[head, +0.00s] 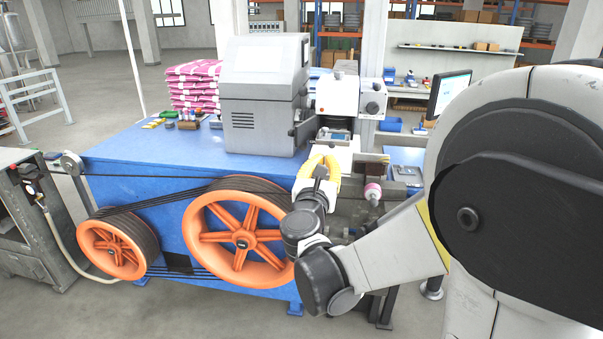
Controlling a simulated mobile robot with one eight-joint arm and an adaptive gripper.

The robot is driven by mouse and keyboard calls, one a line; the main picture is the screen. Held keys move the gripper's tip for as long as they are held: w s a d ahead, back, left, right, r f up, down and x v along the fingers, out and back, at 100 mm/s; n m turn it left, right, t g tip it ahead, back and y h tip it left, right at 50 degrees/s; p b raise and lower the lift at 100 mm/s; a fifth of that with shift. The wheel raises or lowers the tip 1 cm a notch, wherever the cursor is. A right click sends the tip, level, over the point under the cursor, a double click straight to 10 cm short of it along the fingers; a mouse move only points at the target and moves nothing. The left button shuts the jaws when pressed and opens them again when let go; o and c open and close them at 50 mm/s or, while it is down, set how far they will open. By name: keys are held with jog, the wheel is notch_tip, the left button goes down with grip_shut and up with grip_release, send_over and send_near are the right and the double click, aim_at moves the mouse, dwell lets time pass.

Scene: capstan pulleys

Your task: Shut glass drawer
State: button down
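A small pale unit with a bluish, glassy top (336,136) sits on the blue machine below the white boxy head. It may be the glass drawer, but it is too small to be sure, and I cannot tell how far it stands open. My gripper (322,163), with yellow curved parts, is just in front of and below this unit, and overlaps it in the picture. I cannot tell whether they touch. My wrist hides the fingertips' inner side, so it is unclear whether the fingers are apart or hold anything.
Floor shows at the front left.

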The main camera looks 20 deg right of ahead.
aim_at(332, 133)
jog(key=shift+b+x, duration=0.5)
jog(key=shift+x, duration=1.75)
jog(key=x, duration=0.8)
jog(key=f+x, duration=0.1)
jog(key=x, duration=0.4)
jog(key=shift+w+a, duration=0.15)
jog(key=shift+w, duration=0.15)
